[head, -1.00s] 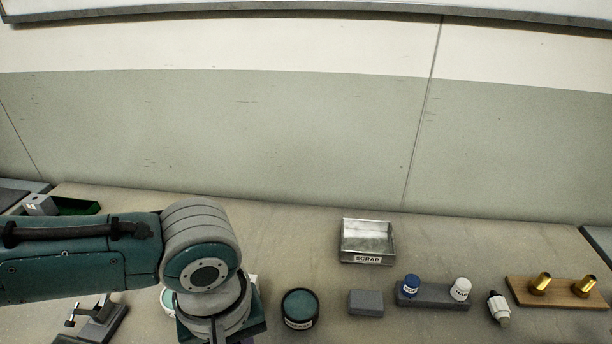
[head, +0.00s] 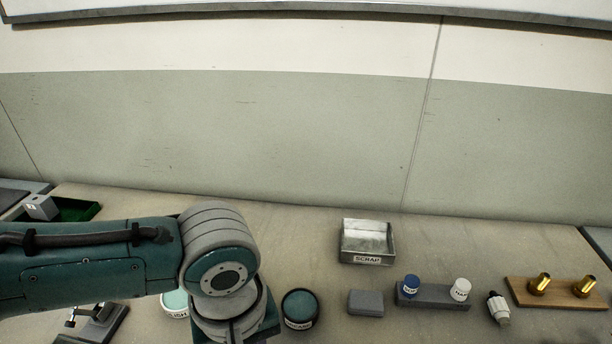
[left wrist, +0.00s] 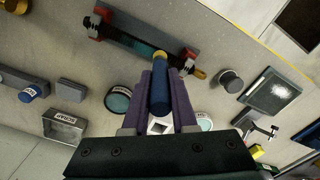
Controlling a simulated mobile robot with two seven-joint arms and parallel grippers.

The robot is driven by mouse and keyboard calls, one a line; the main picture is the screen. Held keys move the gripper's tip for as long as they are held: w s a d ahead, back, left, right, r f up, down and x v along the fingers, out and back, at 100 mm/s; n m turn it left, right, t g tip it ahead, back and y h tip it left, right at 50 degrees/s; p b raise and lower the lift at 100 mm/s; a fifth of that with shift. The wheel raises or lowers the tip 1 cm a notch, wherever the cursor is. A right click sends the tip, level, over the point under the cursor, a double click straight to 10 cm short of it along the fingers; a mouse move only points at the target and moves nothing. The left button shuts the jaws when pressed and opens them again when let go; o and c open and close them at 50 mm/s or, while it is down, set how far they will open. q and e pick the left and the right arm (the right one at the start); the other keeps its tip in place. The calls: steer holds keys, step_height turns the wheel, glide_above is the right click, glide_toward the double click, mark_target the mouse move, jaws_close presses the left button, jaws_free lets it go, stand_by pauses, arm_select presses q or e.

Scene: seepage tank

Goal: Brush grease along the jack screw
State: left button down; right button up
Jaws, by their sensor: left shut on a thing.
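In the left wrist view my left gripper (left wrist: 161,88) is shut on a brush with a blue handle (left wrist: 160,98) and a brass-coloured collar. The brush points away from the wrist toward the jack screw (left wrist: 132,42), a dark rod between red end blocks on a grey base. The collar overlaps the rod in the picture; the bristles are hidden and I cannot tell whether they touch it. The grease tin (head: 300,308) stands right of my left arm; it also shows in the left wrist view (left wrist: 118,101). My right gripper is not in view.
A scrap tray (head: 345,257), a grey block (head: 366,303), a rack with blue and white caps (head: 435,296) and a wooden board with brass fittings (head: 558,299) stand to the right. A clamp stand (head: 97,325) and a teal dish (head: 174,303) are left.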

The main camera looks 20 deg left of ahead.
arm_select(q)
steer(key=shift+w+d, duration=0.2)
steer(key=shift+d, duration=0.45)
stand_by(0.3)
steer(key=shift+d, duration=0.1)
step_height(320, 180, up, 7)
steer(key=p, duration=0.8)
stand_by(0.6)
